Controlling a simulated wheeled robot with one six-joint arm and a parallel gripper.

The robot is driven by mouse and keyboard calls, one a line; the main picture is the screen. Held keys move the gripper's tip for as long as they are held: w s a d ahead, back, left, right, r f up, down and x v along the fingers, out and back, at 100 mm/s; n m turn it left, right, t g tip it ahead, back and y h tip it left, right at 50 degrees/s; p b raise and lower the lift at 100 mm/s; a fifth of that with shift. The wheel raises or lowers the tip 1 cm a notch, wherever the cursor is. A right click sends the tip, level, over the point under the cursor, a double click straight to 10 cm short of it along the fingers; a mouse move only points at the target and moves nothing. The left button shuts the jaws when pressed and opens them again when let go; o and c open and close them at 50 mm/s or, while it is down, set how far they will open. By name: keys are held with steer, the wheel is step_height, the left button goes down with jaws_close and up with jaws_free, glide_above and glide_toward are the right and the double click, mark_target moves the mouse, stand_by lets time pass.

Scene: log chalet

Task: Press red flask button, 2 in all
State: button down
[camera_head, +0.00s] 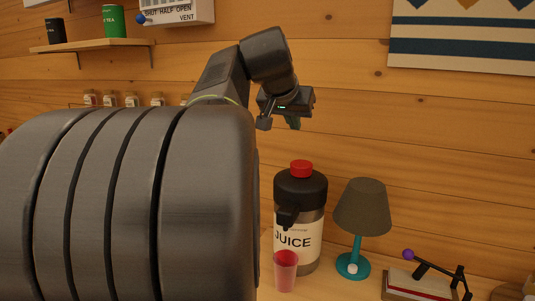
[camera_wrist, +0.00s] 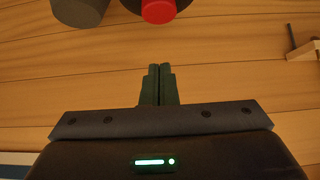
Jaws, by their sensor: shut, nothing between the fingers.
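The flask (camera_head: 312,224) is a dark-topped dispenser with a white JUICE label, standing upright on the counter. Its red button (camera_head: 301,168) is on top; the button also shows at the top edge of the wrist view (camera_wrist: 158,10). A pink cup (camera_head: 286,270) stands in front of the flask, below its spout. My gripper (camera_head: 293,122) is above the flask's button, with a clear gap between them. In the wrist view, the green fingers (camera_wrist: 160,70) are shut together and empty. My arm hides much of the left of the head view.
A lamp (camera_head: 360,209) with a teal base stands close to the right of the flask. Farther right is a device with a purple-knobbed lever (camera_head: 410,255). A shelf (camera_head: 92,45) with tins is at upper left; the wooden wall (camera_head: 440,160) is behind.

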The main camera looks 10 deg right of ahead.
steer(key=shift+w, duration=0.1)
glide_above(300, 165)
steer(key=f, duration=0.6)
steer(key=shift+s+a+f+p, duration=0.2)
steer(key=shift+s+f+p, duration=0.1)
steer(key=shift+s+p, duration=0.1)
steer(key=f, duration=0.3)
steer(key=shift+w+d+f, duration=0.1)
steer(key=shift+w+f, duration=0.1)
steer(key=shift+f, duration=0.6)
steer(key=shift+f+b, duration=1.1)
steer(key=shift+f, duration=0.15)
